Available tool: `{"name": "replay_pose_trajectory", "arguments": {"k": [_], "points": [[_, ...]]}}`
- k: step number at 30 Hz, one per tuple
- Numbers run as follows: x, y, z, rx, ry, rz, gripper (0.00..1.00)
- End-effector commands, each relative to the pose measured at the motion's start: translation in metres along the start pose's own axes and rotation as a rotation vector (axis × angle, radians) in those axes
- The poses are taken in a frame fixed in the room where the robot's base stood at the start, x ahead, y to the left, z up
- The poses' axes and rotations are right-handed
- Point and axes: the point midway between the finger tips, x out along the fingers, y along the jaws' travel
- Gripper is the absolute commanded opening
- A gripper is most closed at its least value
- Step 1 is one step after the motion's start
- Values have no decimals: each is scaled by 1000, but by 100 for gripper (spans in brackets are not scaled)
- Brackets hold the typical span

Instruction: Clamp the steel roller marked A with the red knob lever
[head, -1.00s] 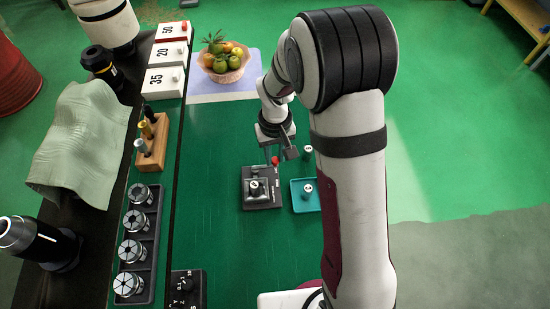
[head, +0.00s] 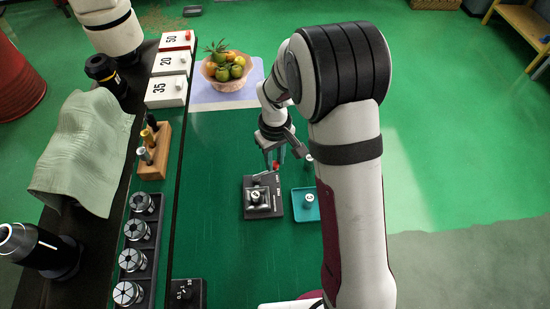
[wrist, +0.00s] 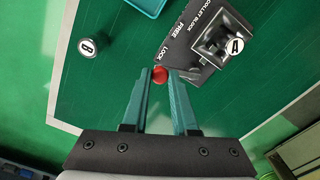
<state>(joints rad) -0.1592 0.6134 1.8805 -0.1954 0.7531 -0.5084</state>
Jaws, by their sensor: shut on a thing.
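The steel roller marked A (wrist: 235,46) stands in the square seat of the dark collet block (wrist: 195,57). In the head view, roller A (head: 255,197) and the block (head: 277,207) are on the green cart top. The red knob (wrist: 160,75) is at the block's edge beside the word LOCK, with FREE printed farther along. My gripper (wrist: 160,76) has its two teal fingers shut on the red knob. In the head view, my gripper (head: 274,163) is at the block's far edge with the knob (head: 276,166) at its fingertips. The lever's arm is mostly hidden.
A teal tray (head: 306,215) right of the block holds another roller (head: 309,198). Roller B (wrist: 88,46) stands apart on the green top. The top's middle is clear.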

Motion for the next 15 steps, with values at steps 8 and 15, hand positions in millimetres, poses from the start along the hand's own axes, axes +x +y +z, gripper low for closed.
{"name": "replay_pose_trajectory", "arguments": {"k": [8,15], "points": [[0,0,-1,1,2,1,56],[0,0,0,1,1,0,56]]}}
